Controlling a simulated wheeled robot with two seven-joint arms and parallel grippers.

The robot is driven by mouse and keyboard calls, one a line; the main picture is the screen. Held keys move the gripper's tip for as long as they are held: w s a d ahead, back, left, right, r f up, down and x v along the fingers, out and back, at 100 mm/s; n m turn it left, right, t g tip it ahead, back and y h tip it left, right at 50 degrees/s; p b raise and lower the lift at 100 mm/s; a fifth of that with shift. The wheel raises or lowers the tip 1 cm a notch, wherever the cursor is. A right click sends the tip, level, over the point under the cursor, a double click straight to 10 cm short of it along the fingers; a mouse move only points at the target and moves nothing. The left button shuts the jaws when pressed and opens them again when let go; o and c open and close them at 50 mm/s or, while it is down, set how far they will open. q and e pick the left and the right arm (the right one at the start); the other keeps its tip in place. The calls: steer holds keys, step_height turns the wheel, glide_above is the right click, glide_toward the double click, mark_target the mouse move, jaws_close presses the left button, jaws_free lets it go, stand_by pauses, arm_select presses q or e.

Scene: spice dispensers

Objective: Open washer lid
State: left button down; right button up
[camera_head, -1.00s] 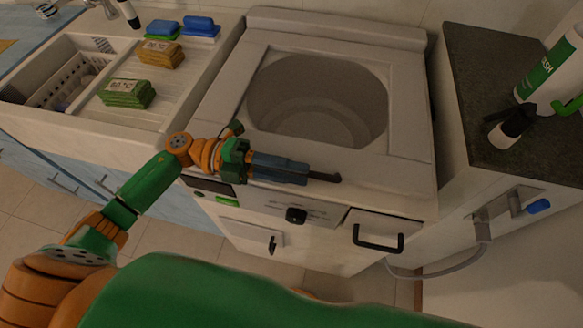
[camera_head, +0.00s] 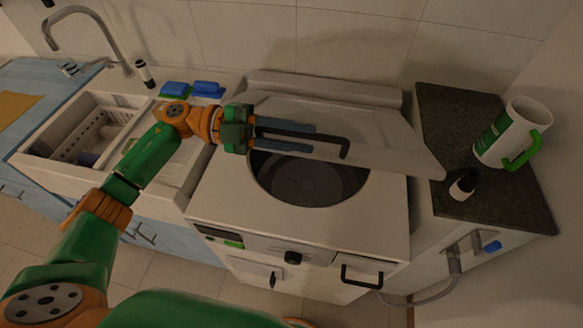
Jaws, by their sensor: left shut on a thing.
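The washer (camera_head: 225,190) is a white top-loading box with a black knob on its front. Its pale lid (camera_head: 385,135) is raised and tilted, hinged at the back, and the round drum opening (camera_head: 310,185) shows below it. A black bar handle (camera_head: 343,150) runs along the lid's front edge. My left gripper (camera_head: 312,139) reaches in from the left, with its two fingers on either side of the handle and shut on it. My right gripper is not in view.
A sink with a rack (camera_head: 95,132) stands to the left, with blue sponges (camera_head: 207,89) behind my left arm. On the right, a dark counter (camera_head: 455,115) holds a white detergent jug (camera_head: 512,130) and a small black-and-white bottle (camera_head: 464,184). A tiled wall rises behind the washer.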

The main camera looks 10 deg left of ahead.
arm_select(q)
steer(key=w+r+n+p, duration=0.1)
steer(key=w+r, duration=0.3)
steer(key=r, duration=0.2)
steer(key=shift+w+n, duration=0.25)
steer(key=shift+n, duration=0.15)
steer(key=c, duration=1)
jaws_free()
steer(key=shift+o, duration=0.8)
steer(key=shift+w, duration=0.25)
